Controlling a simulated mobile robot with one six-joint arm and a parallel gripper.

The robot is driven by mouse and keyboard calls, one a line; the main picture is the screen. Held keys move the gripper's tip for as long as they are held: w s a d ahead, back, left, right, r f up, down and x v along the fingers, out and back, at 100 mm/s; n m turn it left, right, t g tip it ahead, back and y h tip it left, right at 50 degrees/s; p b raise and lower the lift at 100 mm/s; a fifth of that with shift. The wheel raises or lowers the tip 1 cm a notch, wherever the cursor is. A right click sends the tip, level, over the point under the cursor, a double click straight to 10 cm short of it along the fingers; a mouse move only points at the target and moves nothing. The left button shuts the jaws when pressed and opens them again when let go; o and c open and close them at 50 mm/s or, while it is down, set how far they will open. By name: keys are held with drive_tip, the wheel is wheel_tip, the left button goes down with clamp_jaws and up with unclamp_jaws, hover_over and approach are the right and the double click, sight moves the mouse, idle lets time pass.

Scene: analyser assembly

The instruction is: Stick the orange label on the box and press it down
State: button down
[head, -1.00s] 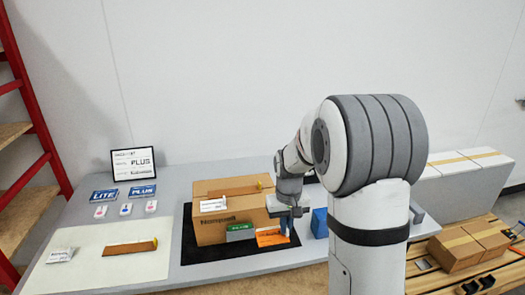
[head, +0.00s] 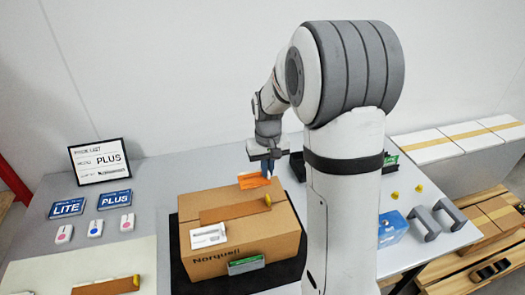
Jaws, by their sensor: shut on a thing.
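The brown cardboard box (head: 275,238) sits on a black mat (head: 175,265), its top face and printed front showing. My gripper (head: 268,166) is above the back part of the box, pointing down. It is shut on the orange label (head: 254,180), which hangs tilted over the box's back edge. I cannot tell whether the label touches the box. The exact grip is small and partly hidden.
A brown strip with a yellow knob (head: 235,208) and a white label (head: 208,236) lie on the box top. A blue box (head: 392,228) and grey handles (head: 424,223) are at right. A framed sign (head: 99,161) stands at left.

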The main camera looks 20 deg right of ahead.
sight(268, 187)
drive_tip(key=shift+w+d+f, duration=0.15)
drive_tip(key=shift+w, duration=0.15)
wheel_tip(268, 187, down, 4)
drive_tip(key=b, duration=0.2)
drive_tip(key=shift+r+b, duration=0.25)
drive_tip(key=shift+b, duration=0.15)
drive_tip(key=shift+f, duration=0.35)
drive_tip(key=shift+s+f+b, duration=0.15)
drive_tip(key=shift+f+b, duration=0.05)
drive_tip(key=shift+b, duration=0.25)
idle(0.7)
drive_tip(key=c, duration=1.5)
unclamp_jaws()
